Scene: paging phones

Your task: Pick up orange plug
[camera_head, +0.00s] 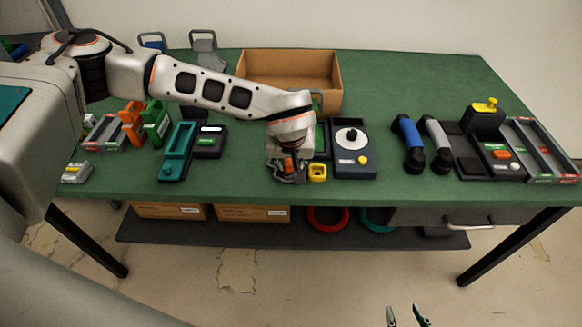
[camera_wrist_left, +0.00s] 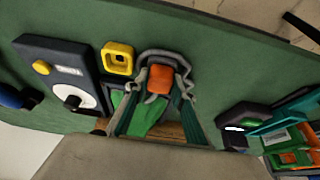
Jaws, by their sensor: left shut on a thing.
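The orange plug (camera_wrist_left: 160,78) is between the fingertips of my left gripper (camera_wrist_left: 165,68) in the left wrist view. In the head view the plug (camera_head: 288,164) is mostly hidden by that gripper (camera_head: 287,176), low over the table's front part. The left gripper is shut on the plug. I cannot tell whether the plug is clear of the table. My right gripper (camera_head: 407,316) shows only its fingertips at the bottom of the head view, apart and empty, in front of the table.
A yellow square piece (camera_head: 317,173) lies right beside the left gripper. A dark dial unit (camera_head: 355,165) stands to the right, a dark device (camera_head: 209,140) and a teal tray (camera_head: 177,150) to the left. A cardboard box (camera_head: 260,67) is behind. Blue and grey handsets (camera_head: 411,143) lie further right.

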